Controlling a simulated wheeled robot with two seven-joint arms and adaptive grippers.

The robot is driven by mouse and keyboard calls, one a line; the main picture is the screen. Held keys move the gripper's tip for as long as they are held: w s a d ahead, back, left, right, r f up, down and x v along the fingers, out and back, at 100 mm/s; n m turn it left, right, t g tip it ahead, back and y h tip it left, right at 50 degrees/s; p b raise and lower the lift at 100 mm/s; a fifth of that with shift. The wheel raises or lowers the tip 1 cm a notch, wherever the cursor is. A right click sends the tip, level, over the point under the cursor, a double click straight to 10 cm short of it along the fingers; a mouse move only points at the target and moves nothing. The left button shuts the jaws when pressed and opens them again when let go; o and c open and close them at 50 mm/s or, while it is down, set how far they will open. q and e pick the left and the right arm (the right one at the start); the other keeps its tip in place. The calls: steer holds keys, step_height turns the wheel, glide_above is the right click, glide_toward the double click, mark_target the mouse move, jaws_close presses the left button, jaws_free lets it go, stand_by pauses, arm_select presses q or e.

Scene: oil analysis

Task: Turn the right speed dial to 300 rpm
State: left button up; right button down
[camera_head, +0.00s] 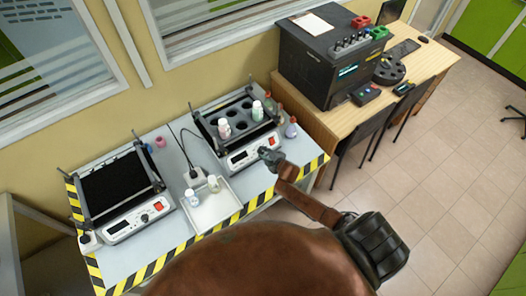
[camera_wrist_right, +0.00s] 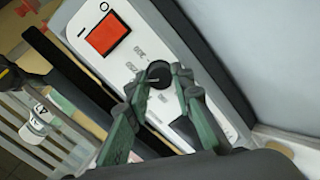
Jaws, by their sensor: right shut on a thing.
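The right shaker's white front panel (camera_head: 250,151) faces the front of the bench. It has a small dark display (camera_head: 240,157) and a red switch, which shows large in the right wrist view (camera_wrist_right: 107,34). My right gripper (camera_head: 268,153) is at the right end of this panel and hides the dial in the head view. In the right wrist view, the black speed dial (camera_wrist_right: 158,72) sits between the two fingertips (camera_wrist_right: 158,78), which are shut on it. Printed numbers surround the dial, but its setting cannot be read clearly. My left gripper is not in view.
A second shaker (camera_head: 137,222) stands at the left of the bench. A white tray (camera_head: 215,214) with small bottles lies between the shakers. Bottles (camera_head: 291,128) stand close to the right shaker's right side. A black analyser (camera_head: 325,60) sits on the wooden desk behind.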

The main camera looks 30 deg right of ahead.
steer(key=m+p, duration=0.2)
steer(key=m, duration=0.3)
steer(key=shift+d+r+y+p, duration=0.1)
steer(key=shift+d+y+p, duration=0.05)
steer(key=shift+y+p, duration=0.2)
steer(key=m, duration=0.2)
steer(key=shift+m, duration=0.3)
steer(key=shift+d+m+y+p, duration=0.1)
steer(key=shift+m+y+p, duration=0.3)
steer(key=shift+m, duration=0.8)
steer(key=shift+f, duration=0.2)
steer(key=c, duration=1.7)
jaws_free()
steer(key=shift+r, duration=0.1)
